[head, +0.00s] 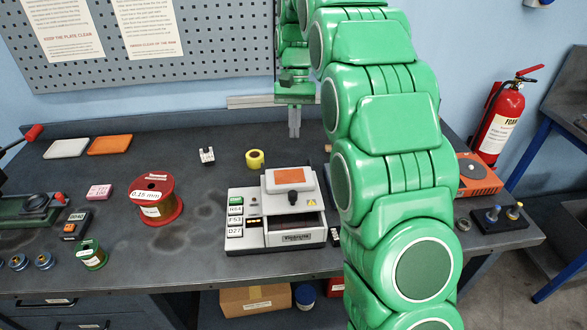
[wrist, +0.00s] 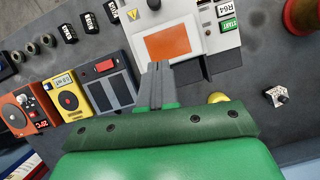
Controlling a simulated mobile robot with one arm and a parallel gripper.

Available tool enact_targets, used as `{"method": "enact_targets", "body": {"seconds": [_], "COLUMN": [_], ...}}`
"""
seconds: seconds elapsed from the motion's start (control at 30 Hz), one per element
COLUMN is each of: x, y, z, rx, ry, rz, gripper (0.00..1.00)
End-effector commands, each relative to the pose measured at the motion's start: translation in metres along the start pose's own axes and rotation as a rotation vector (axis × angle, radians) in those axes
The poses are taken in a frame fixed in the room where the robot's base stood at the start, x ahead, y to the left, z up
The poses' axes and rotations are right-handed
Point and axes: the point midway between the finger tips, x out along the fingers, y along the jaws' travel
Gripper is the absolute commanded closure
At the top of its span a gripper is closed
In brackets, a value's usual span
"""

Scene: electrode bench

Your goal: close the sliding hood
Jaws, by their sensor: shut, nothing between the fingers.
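The white and grey bench machine (head: 255,236) stands mid-bench. Its hood, white with an orange panel (head: 289,175), sits toward the back of the machine, and a dark opening (head: 296,224) shows in front of it. The hood (wrist: 181,45) also shows at the top of the wrist view. My gripper (head: 294,134) is shut and empty, pointing down behind the machine in the head view. In the wrist view its fingertips (wrist: 158,66) overlap the near edge of the hood; I cannot tell whether they touch it.
A yellow roll (head: 255,159) and a small black-and-white block (head: 207,155) lie behind the machine. A red wire spool (head: 156,198) stands to its left. In the wrist view, a yellow meter (wrist: 69,98) and an orange device (wrist: 24,107) stand to the left.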

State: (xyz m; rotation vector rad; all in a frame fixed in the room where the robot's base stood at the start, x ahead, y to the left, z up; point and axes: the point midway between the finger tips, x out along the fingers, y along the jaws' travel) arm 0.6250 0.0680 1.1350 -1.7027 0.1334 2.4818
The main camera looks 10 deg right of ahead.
Motion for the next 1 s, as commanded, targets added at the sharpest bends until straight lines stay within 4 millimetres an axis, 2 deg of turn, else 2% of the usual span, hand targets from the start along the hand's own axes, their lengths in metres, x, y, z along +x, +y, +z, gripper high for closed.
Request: {"method": "enact_targets", "body": {"seconds": [0.17, 0.37, 1.0], "x": [0.007, 0.027, 0.103], "y": [0.0, 0.0, 0.0], "z": [0.0, 0.001, 0.002], "rx": [0.0, 0.0, 0.0], "ry": [-0.001, -0.004, -0.005], "rz": [0.0, 0.001, 0.001], "gripper": [1.0, 1.0, 1.0]}}
